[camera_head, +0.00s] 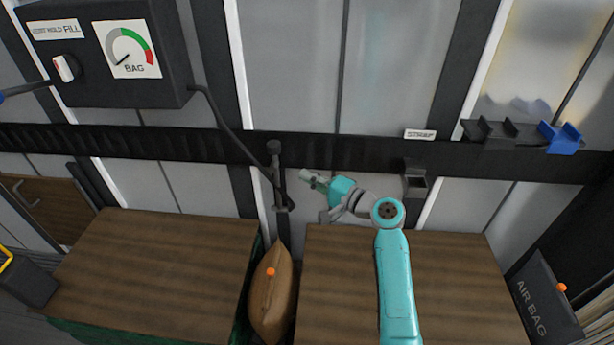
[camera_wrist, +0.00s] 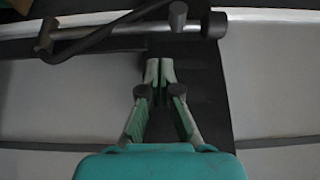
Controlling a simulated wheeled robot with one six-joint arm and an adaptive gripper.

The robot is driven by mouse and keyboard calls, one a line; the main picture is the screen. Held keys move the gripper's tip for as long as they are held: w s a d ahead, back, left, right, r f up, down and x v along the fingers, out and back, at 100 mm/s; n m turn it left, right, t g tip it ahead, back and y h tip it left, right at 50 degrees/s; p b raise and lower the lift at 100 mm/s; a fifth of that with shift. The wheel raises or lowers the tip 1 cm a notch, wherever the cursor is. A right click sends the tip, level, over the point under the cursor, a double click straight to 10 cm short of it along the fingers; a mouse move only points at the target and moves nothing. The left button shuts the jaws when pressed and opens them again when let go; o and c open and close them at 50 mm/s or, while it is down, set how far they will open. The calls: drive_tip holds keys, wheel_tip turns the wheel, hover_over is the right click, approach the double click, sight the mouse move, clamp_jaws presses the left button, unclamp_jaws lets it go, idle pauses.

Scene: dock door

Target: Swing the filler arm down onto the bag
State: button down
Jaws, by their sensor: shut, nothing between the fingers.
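The dark filler arm (camera_head: 277,178) stands roughly upright against the black rail, with a hose joined to it. It also shows along the top of the wrist view (camera_wrist: 130,33), with round ends. The brown bag (camera_head: 272,305) is wedged between two wooden-topped loads, below the filler arm. Its orange valve (camera_head: 270,271) faces up, and the filler arm is apart from it. My gripper (camera_head: 306,176) is just right of the filler arm, not visibly touching it. In the wrist view my gripper's fingertips (camera_wrist: 159,72) are together, with nothing between them, below the filler arm.
A control box (camera_head: 182,80) with a bag gauge (camera_head: 127,48) hangs upper left. Left (camera_head: 150,265) and right (camera_head: 450,280) wooden loads flank the bag. A black holder (camera_head: 415,182) is on the rail. A spare air bag (camera_head: 540,300) stands far right.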

sight(279, 170)
drive_tip(key=x, duration=0.7)
drive_tip(key=shift+w+a, duration=0.1)
drive_tip(key=shift+a, duration=0.1)
drive_tip(key=shift+s+n+y, duration=0.4)
drive_tip(key=shift+s+n, duration=0.2)
drive_tip(key=shift+s, duration=0.45)
drive_tip(key=s+f+n+y, duration=0.3)
drive_tip(key=s+f+n, duration=0.4)
drive_tip(key=s+f, duration=0.6)
drive_tip(key=shift+s+a+f+y, duration=0.25)
drive_tip(key=shift+s+a+y, duration=0.05)
drive_tip(key=shift+s, duration=0.75)
drive_tip(key=s+d, duration=0.6)
drive_tip(key=d, duration=0.5)
drive_tip(key=shift+d+f, duration=0.25)
drive_tip(key=shift+d, duration=0.15)
